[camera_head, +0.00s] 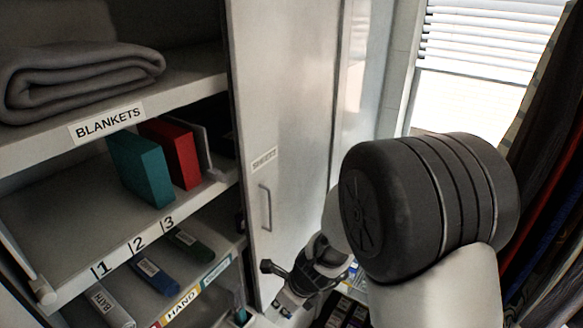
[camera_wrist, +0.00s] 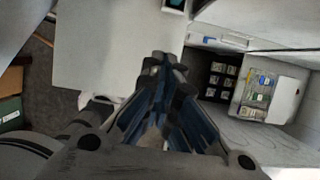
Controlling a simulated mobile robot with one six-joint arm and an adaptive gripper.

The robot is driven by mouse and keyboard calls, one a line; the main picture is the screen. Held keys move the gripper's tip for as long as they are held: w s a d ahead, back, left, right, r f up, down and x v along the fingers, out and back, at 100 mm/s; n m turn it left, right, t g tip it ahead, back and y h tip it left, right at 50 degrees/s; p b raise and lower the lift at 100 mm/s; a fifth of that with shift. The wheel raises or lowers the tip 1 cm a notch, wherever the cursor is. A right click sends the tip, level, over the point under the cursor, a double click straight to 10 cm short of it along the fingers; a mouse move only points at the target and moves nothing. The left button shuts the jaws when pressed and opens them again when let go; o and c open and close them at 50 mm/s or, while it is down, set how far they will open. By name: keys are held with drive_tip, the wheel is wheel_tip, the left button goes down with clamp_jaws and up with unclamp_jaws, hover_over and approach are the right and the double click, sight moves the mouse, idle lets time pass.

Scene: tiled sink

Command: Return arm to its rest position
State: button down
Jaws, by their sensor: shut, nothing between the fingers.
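My gripper (camera_head: 287,290) is low in the middle of the head view, in front of the lower part of the cabinet, near the white door panel (camera_head: 287,130). In the wrist view my gripper (camera_wrist: 162,64) points away from the camera, with its fingers together and nothing between them. A large dark joint of my arm covers the right middle of the head view and hides part of what lies behind it.
Dark fabric (camera_head: 550,170) hangs at the right. Small boxes (camera_wrist: 256,92) show at right in the wrist view.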

drive_tip(key=s+d+f+n+t+h+b, duration=0.1)
drive_tip(key=s+d+n+b, duration=0.7)
drive_tip(key=s+n+b, duration=0.2)
drive_tip(key=s+d+f+n+t+h+b, duration=0.1)
drive_tip(key=s+d+n+h+b, duration=0.1)
drive_tip(key=s+d+n+b, duration=0.6)
drive_tip(key=s+n+b, duration=0.2)
drive_tip(key=n+b, duration=0.5)
drive_tip(key=shift+s+d+f+h+b, duration=0.15)
drive_tip(key=shift+s+f+h+b, duration=0.05)
drive_tip(key=shift+s+h+b, duration=0.1)
